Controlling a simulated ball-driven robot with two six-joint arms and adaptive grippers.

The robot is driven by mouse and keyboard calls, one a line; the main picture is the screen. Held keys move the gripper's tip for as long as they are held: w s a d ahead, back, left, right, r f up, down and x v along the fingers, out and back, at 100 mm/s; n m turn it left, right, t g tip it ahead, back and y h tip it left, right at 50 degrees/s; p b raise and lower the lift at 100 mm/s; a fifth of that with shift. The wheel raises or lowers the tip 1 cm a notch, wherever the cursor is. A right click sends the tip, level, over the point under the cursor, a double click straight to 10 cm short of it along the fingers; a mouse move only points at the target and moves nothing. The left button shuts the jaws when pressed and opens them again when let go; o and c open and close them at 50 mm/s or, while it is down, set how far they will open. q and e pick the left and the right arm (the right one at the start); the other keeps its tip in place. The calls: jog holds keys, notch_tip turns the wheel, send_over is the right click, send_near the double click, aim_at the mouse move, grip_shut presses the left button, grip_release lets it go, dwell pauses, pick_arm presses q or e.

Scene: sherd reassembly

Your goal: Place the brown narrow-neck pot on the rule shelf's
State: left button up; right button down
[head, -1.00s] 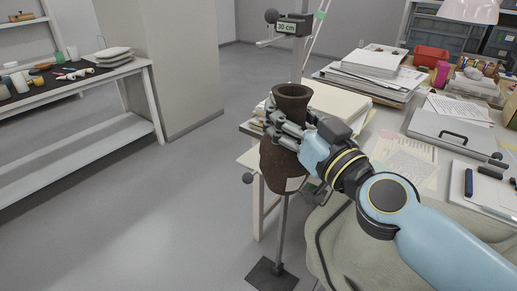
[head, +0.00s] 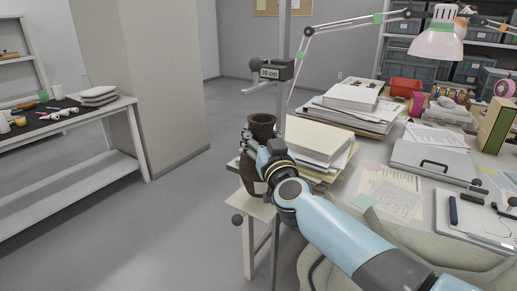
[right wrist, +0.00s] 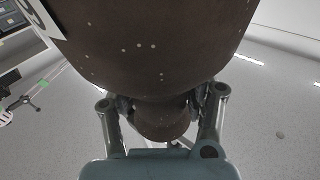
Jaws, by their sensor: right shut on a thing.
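The brown narrow-neck pot (head: 249,176) is upright at the rule stand, its dark rim (head: 262,121) facing up. My right gripper (head: 251,146) is shut around its neck. In the right wrist view the pot's speckled body (right wrist: 150,45) fills the top, and its neck sits between the two fingers (right wrist: 165,108). The rule shelf (head: 262,210) is a small pale board directly below the pot. I cannot tell whether the pot's base touches it. My left gripper is not in view.
A stack of papers and folders (head: 318,140) is close on the right of the pot, on the desk. A desk lamp (head: 437,35) and red bin (head: 405,87) are farther back. A side bench (head: 70,125) stands at left, with clear floor between.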

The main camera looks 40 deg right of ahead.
jog(key=shift+w+d+r, duration=0.15)
jog(key=shift+w, duration=0.35)
jog(key=shift+w+d+f+b, duration=0.1)
jog(key=shift+w+f+b, duration=0.15)
jog(key=shift+b, duration=0.1)
notch_tip(320, 180, down, 3)
jog(key=shift+s+b, duration=0.1)
jog(key=shift+b, duration=1.1)
jog(key=shift+c, duration=2.2)
grip_release()
jog(key=shift+f, duration=0.1)
